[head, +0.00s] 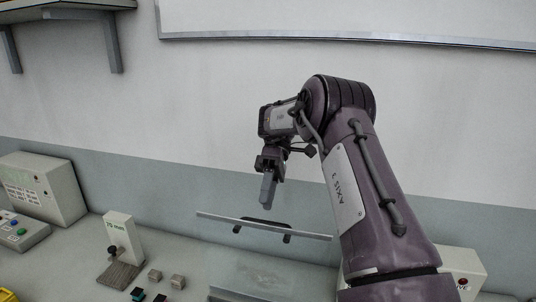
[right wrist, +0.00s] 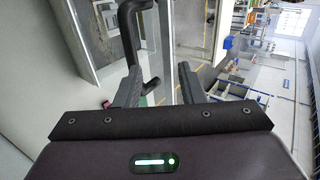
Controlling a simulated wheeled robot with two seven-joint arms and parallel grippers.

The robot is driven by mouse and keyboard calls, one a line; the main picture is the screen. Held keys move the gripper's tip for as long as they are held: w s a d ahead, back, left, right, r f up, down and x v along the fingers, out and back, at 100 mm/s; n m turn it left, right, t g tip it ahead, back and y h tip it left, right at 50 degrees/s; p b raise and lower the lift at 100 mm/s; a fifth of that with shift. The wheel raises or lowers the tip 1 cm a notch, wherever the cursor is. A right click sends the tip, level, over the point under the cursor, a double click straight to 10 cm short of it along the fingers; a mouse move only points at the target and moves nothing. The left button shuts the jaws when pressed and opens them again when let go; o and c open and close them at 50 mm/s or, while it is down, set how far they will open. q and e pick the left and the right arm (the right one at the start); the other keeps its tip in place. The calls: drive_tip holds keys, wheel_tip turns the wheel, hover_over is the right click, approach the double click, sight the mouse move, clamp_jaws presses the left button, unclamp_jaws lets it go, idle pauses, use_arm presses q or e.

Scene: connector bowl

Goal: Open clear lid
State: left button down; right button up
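The clear lid (head: 215,217) shows nearly edge-on in the head view, a thin tilted pane standing above the bench. Its black bar handle (head: 264,225) is on the side facing me. My right gripper (head: 267,190) points down just above the lid's upper edge. In the right wrist view its two fingers (right wrist: 159,72) are apart. The black handle (right wrist: 132,38) shows beyond them, close to the left finger; I cannot tell whether they touch. A clear pane (right wrist: 185,35) shows behind the handle. My left gripper is out of view.
A white block marked 75 mm (head: 120,236) stands on the left, with small grey cubes (head: 177,282) near it. A grey control box (head: 42,188) is at far left. A box with a red button (head: 462,272) is behind my right arm. A wall shelf (head: 60,12) is upper left.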

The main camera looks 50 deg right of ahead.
wheel_tip(320, 180, up, 13)
drive_tip(key=p, duration=0.6)
drive_tip(key=shift+s, duration=0.4)
drive_tip(key=shift+w+f, duration=0.1)
drive_tip(key=shift+f, duration=0.05)
drive_tip(key=shift+a, duration=0.1)
